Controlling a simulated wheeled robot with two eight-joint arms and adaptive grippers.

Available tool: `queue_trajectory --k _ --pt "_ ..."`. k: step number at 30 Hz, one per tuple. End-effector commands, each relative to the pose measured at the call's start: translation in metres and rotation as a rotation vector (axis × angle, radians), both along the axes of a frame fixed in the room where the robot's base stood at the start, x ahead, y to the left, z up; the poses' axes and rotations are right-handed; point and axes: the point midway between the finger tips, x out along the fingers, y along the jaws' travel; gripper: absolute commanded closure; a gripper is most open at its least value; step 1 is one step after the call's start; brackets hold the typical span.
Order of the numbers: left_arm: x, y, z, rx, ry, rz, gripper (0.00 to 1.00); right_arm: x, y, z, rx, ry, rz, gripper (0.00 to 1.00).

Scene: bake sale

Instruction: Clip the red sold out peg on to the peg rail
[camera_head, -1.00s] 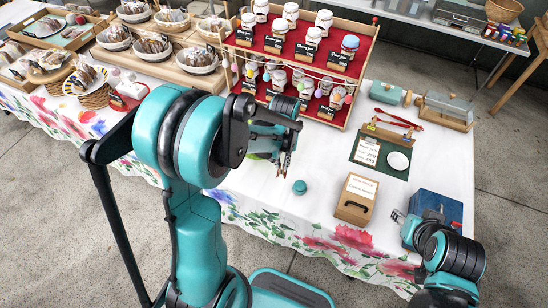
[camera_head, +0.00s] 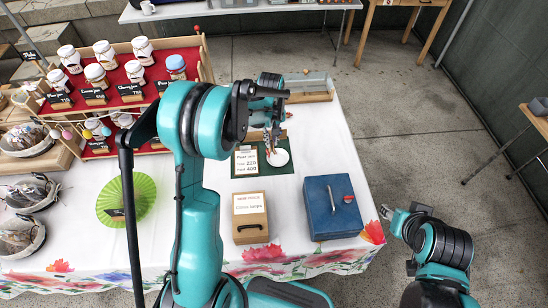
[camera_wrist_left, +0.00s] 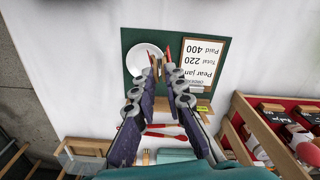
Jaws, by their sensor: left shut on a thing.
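My left gripper (camera_head: 271,140) is over the green board at the back of the table. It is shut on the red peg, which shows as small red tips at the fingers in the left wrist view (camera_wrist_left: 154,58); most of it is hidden. The wooden peg rail (camera_wrist_left: 190,104) lies along the board's edge in the left wrist view, with a small yellow-green piece on it. The fingertips are over the board, apart from the rail in that picture. In the head view my arm largely hides the rail. My right gripper (camera_head: 387,212) is beyond the table's right edge, its jaws unclear.
The green board (camera_head: 242,183) bears a white plate (camera_head: 278,157) and an order card (camera_head: 246,161). Red-handled tongs (camera_wrist_left: 165,127) lie beyond the rail. A wooden box (camera_head: 250,222) and blue box (camera_head: 331,212) stand in front; jar shelves (camera_head: 125,95) stand left.

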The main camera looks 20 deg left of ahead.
Motion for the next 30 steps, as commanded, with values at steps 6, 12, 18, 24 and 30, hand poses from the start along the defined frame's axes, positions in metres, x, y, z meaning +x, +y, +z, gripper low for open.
queue_trajectory --k 6,12,18,24,30 --pt "0.071 0.052 0.001 0.001 -0.001 0.591 1.0 0.0 0.0 0.007 0.0 0.0 0.0 0.6" --pt "0.111 0.092 0.003 0.002 -0.002 1.033 1.0 0.0 0.0 0.017 0.0 0.0 0.0 0.6" --pt "0.126 0.112 0.003 0.003 -0.002 1.255 1.0 0.0 0.0 0.021 0.0 0.0 0.0 0.6" --pt "0.128 0.115 -0.004 0.003 -0.003 1.293 1.0 0.0 0.0 0.017 0.0 0.0 0.0 0.6" --pt "0.128 0.115 -0.022 0.003 -0.003 1.291 1.0 0.0 0.0 0.008 0.0 0.0 0.0 0.6"
